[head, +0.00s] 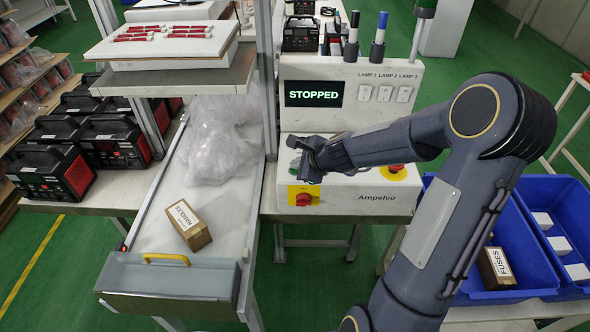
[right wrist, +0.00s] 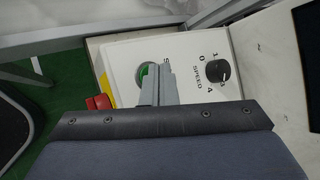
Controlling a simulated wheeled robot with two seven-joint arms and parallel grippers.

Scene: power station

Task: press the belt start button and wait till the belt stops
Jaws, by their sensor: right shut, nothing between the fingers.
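The control box (head: 375,195) labelled Ampelvo stands right of the belt (head: 150,218). Its display (head: 314,93) reads STOPPED. My right gripper (head: 303,162) is shut and empty over the left part of the box. In the right wrist view its fingers (right wrist: 163,85) stand over the green start button (right wrist: 146,74) and partly hide it. I cannot tell whether they touch it. A carton labelled HANDLES (head: 188,226) lies on the belt close to its near end. My left gripper is not in view.
A red switch on a yellow plate (head: 304,197) and a red button (head: 397,170) flank the gripper. A speed knob (right wrist: 211,71) is beside the green button. Clear plastic (head: 218,135) hangs over the belt's far end. Blue bins (head: 505,235) stand at right.

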